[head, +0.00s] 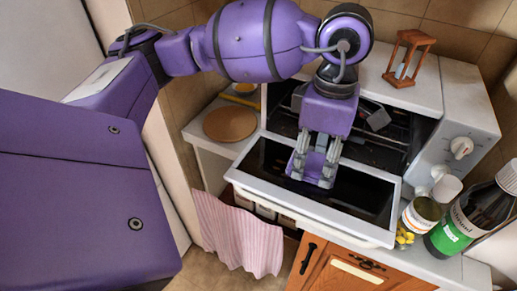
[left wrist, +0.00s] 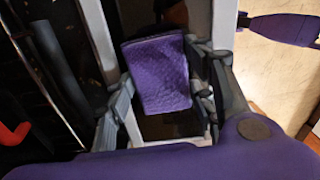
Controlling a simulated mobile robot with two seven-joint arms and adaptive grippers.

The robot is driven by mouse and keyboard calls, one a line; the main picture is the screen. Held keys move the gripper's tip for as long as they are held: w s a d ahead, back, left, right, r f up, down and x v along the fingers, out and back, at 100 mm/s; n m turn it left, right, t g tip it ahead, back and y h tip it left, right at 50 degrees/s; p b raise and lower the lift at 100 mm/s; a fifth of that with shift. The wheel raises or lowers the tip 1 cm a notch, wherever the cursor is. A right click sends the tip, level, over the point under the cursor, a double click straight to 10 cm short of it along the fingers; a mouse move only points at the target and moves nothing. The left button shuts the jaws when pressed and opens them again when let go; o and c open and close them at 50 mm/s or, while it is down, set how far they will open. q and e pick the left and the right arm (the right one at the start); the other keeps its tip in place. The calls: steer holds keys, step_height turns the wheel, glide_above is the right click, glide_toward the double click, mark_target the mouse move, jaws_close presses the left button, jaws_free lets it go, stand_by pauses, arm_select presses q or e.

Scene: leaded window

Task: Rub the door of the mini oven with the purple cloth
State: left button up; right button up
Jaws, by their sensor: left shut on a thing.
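The mini oven (head: 415,95) is white, and its door (head: 368,195) hangs open toward me, with a dark pane in a white frame. My left gripper (head: 314,174) points down over the door's pane, near the oven opening. It is shut on the purple cloth, a small textured piece that shows between the fingers (left wrist: 168,105) in the left wrist view (left wrist: 158,72). The cloth lies over the dark pane in view; I cannot tell whether it touches it. My right gripper is not in view.
A wooden hourglass (head: 408,58) stands on the oven. A round wooden board (head: 229,124) lies on the counter at left. A pink striped towel (head: 238,232) hangs below left.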

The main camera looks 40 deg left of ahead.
mark_target(285, 163)
arm_select(q)
steer(key=shift+w+d, duration=0.1)
steer(key=shift+d, duration=0.2)
steer(key=shift+f, duration=0.15)
steer(key=shift+a, duration=0.4)
steer(key=shift+s+a, duration=0.35)
steer(key=shift+a, duration=0.45)
steer(key=shift+s+a+f, duration=0.1)
steer(key=shift+s+a, duration=0.1)
steer(key=shift+a, duration=0.35)
steer(key=shift+s+a+b, duration=0.2)
steer(key=shift+a, duration=0.6)
steer(key=shift+s+a+b, duration=0.2)
steer(key=shift+a, duration=0.55)
steer(key=shift+s+a+r, duration=0.15)
steer(key=shift+s+a, duration=0.05)
steer(key=shift+a, duration=0.75)
steer(key=shift+s+a+r, duration=0.1)
steer(key=shift+s+a, duration=0.1)
steer(key=shift+a, duration=0.75)
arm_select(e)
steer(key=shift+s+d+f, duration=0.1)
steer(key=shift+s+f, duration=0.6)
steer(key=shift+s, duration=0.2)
arm_select(q)
steer(key=shift+w, duration=0.1)
